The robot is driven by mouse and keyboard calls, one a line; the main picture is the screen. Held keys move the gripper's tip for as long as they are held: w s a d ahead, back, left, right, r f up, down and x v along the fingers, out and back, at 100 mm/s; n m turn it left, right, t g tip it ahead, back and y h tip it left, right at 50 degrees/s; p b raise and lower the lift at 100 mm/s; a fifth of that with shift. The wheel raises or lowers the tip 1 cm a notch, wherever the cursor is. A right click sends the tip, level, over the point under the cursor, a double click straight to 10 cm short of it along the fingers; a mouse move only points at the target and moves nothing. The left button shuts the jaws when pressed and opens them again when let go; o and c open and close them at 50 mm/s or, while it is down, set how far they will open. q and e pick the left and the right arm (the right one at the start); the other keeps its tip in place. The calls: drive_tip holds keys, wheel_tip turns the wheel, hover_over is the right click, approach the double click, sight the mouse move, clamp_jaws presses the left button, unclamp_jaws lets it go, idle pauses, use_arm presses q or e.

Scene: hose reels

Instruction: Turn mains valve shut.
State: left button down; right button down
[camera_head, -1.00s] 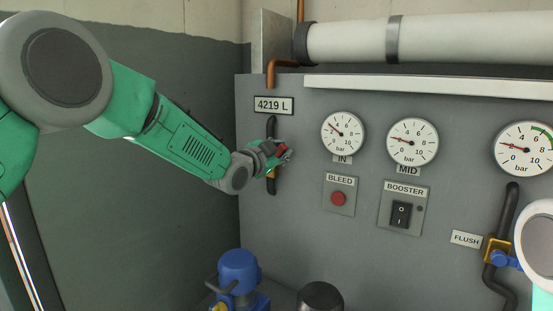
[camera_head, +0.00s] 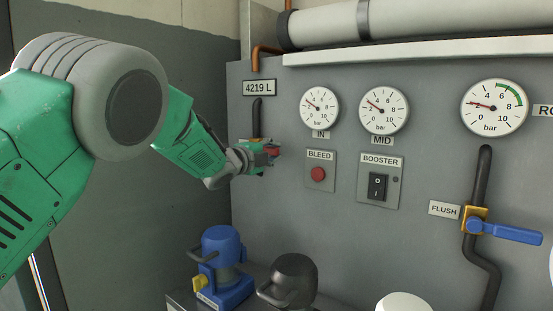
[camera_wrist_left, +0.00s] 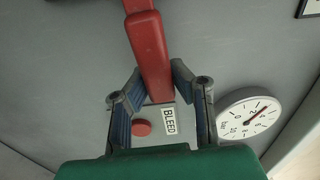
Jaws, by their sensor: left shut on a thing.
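The mains valve sits on a dark vertical pipe (camera_head: 257,112) below the "4219 L" label (camera_head: 259,87). Its red lever (camera_head: 272,150) shows at my left gripper (camera_head: 264,153) in the head view, pointing to the right. The valve body and the pipe below it are mostly hidden behind my gripper. In the left wrist view the red lever (camera_wrist_left: 149,50) runs down from the top to between the two blue-padded fingers of my left gripper (camera_wrist_left: 158,85), which is shut on it. My right gripper is not in view.
The bleed button (camera_head: 318,174) and booster switch (camera_head: 377,187) are right of the gripper. The flush valve's blue lever (camera_head: 507,231) points right. A blue pump (camera_head: 222,255) and a dark pump (camera_head: 294,278) stand below. Several gauges line the panel.

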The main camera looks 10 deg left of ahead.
use_arm(q)
drive_tip(key=shift+f+m+b, duration=0.3)
drive_tip(key=shift+f, duration=0.4)
drive_tip(key=shift+d+f, duration=0.1)
drive_tip(key=c, duration=1.4)
unclamp_jaws()
drive_tip(key=shift+s, duration=0.1)
drive_tip(key=shift+o, duration=0.2)
drive_tip(key=shift+r, duration=0.25)
drive_tip(key=shift+s+a+r, duration=0.1)
drive_tip(key=shift+s+a, duration=0.1)
drive_tip(key=v, duration=1.1)
drive_tip(key=shift+s, duration=0.25)
drive_tip(key=shift+f, duration=0.25)
